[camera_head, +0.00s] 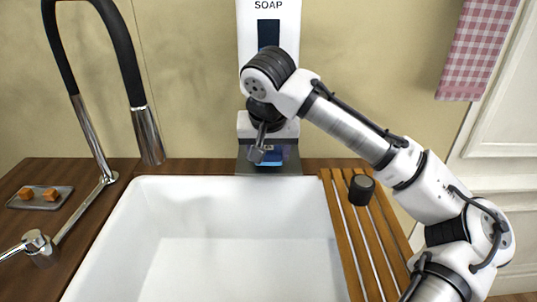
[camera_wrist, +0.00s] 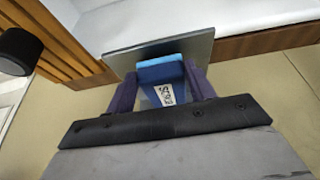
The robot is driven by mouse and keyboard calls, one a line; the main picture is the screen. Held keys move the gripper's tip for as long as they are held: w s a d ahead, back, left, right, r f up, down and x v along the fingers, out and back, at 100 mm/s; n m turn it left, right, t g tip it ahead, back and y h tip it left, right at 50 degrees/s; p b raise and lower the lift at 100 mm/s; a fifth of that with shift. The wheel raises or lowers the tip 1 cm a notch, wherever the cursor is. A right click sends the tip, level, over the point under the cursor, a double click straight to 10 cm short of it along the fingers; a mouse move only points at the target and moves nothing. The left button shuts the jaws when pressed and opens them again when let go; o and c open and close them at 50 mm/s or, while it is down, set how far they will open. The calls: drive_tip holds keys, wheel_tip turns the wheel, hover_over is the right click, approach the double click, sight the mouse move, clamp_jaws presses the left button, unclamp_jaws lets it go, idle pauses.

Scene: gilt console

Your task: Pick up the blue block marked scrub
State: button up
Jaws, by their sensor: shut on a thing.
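The blue block marked scrub (camera_wrist: 163,84) is between the two fingers of my gripper (camera_wrist: 160,85) in the wrist view, with its white label facing the camera. My gripper is shut on it. In the head view my gripper (camera_head: 262,153) points down in front of the soap dispenser, and part of the blue block (camera_head: 271,157) shows beside the fingers. The block is over the dark tray (camera_head: 268,170) at the dispenser's foot; I cannot tell whether it touches the tray.
The white soap dispenser (camera_head: 268,14) stands behind the sink (camera_head: 205,240). A black cylinder (camera_head: 361,190) stands on the wooden slats (camera_head: 345,215) at right. A tap (camera_head: 150,135) and a small dish (camera_head: 62,203) with orange-brown pieces are at left. A checked towel (camera_head: 478,45) hangs at upper right.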

wheel_tip(320, 180, up, 6)
drive_tip(key=s+b, duration=0.4)
drive_tip(key=s, duration=1.5)
drive_tip(key=shift+s, duration=0.3)
drive_tip(key=o, duration=0.4)
drive_tip(key=shift+c, duration=1)
drive_tip(key=shift+w+a, duration=0.1)
